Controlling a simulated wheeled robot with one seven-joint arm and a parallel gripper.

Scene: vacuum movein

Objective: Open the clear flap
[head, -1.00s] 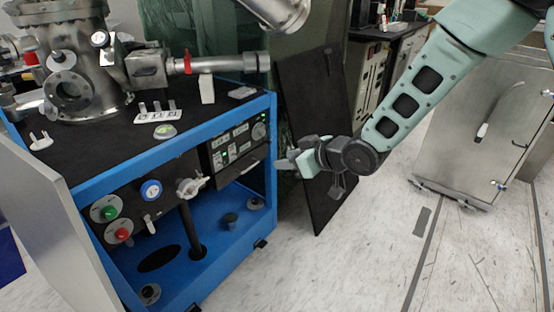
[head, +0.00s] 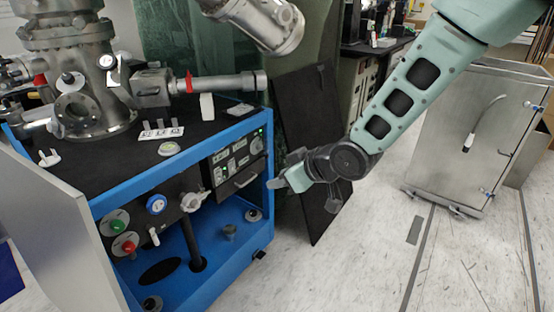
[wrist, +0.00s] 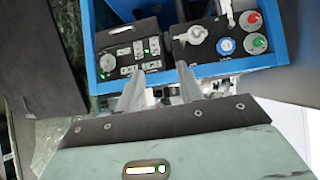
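A black control panel (head: 238,160) with lit green indicators and small switches sits in the front of the blue-framed cart; it also shows upside down in the wrist view (wrist: 130,58). A dark strip with a handle (head: 245,181) lies along its lower edge. I cannot clearly make out a clear flap over the panel. My gripper (head: 276,184) is just in front of the cart's right post, right of the panel. In the wrist view its two fingers (wrist: 162,88) are apart with nothing between them, pointing toward the cart. Contact with the cart is not visible.
Green and red buttons (head: 121,233), a blue knob (head: 156,204) and a grey valve handle (head: 194,201) are left of the panel. A dark leaning board (head: 308,150) stands behind my gripper. A metal cabinet (head: 475,135) stands at the right.

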